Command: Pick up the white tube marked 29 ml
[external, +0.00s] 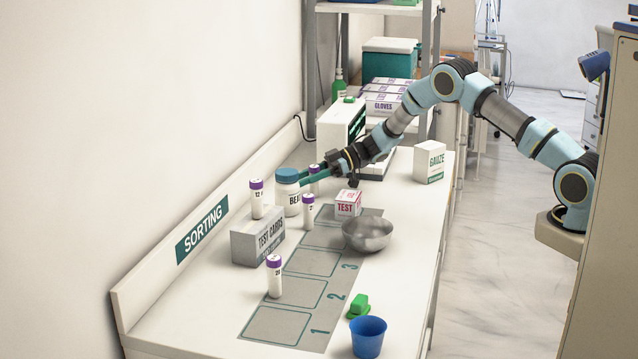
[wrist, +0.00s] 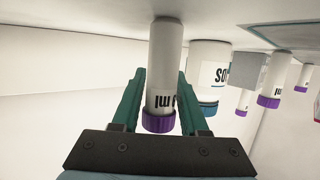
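My gripper (external: 312,178) is at the far end of the bench, by a white purple-capped tube (external: 315,187) behind the white jar. In the wrist view this tube (wrist: 165,60) is between the two green fingers of my gripper (wrist: 161,78). Its "ml" shows upside down; its number is turned away. The fingers are close to its sides; whether they press on it I cannot tell.
A white jar with a teal lid (external: 288,193) stands just left of my gripper. A grey carton (external: 257,240), a TEST box (external: 348,204), a metal bowl (external: 367,235), a green block (external: 358,305) and a blue cup (external: 367,338) stand nearer. A gauze box (external: 429,162) is right.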

